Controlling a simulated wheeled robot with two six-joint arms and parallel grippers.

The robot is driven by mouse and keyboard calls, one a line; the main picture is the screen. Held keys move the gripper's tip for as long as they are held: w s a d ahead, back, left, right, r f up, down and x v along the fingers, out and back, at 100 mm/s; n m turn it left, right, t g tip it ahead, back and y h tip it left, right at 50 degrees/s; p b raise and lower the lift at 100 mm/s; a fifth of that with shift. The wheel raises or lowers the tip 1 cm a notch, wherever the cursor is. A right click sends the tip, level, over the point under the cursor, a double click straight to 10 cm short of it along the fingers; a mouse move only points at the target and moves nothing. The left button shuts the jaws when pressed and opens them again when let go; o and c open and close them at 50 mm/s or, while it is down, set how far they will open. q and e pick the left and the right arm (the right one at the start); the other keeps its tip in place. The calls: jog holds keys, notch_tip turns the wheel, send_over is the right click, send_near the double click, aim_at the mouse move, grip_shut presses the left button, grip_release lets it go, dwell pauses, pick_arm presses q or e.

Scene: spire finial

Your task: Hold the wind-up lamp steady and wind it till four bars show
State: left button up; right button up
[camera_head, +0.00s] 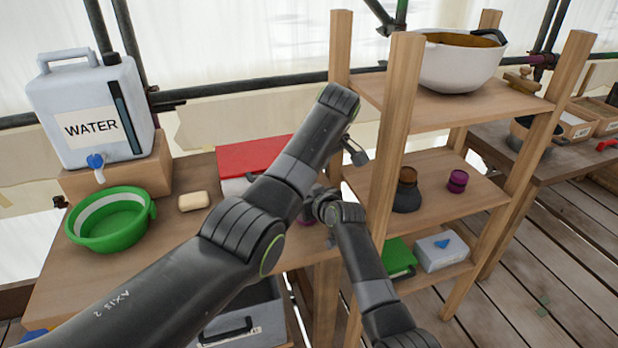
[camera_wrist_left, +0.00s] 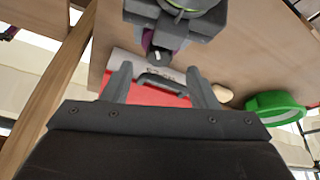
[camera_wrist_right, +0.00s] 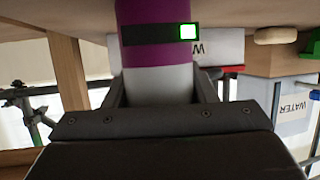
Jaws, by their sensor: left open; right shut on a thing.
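The wind-up lamp (camera_wrist_right: 160,55) fills the top middle of the right wrist view, with a purple band, a pale grey section and a dark display strip (camera_wrist_right: 150,35). One green block is lit at the strip's right end. My right gripper (camera_wrist_right: 163,80) is shut on the lamp's pale section. In the head view only a purple bit of the lamp (camera_head: 306,219) shows behind my arms. In the left wrist view my left gripper (camera_wrist_left: 158,72) is open, with a dark knob-like part (camera_wrist_left: 160,54) beside the purple lamp (camera_wrist_left: 146,42) just beyond its fingertips. Contact is not visible.
A red-lidded box (camera_head: 255,154) stands behind the arms on the workbench (camera_head: 180,240). Left are a soap bar (camera_head: 194,201), a green basin (camera_head: 110,220) and a water container (camera_head: 90,110). A wooden shelf (camera_head: 390,130) stands close on the right.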

pick_arm(q)
jog(key=shift+x, duration=2.4)
jog(key=c, duration=1)
jog(key=shift+a+m+t+h, duration=0.15)
jog(key=shift+m+h, duration=0.3)
jog(key=shift+m, duration=0.75)
jog(key=shift+m+t+h, duration=0.25)
jog(key=shift+m+h, duration=0.2)
jog(key=shift+m, duration=0.75)
jog(key=o, duration=1)
jog(key=v, duration=1.2)
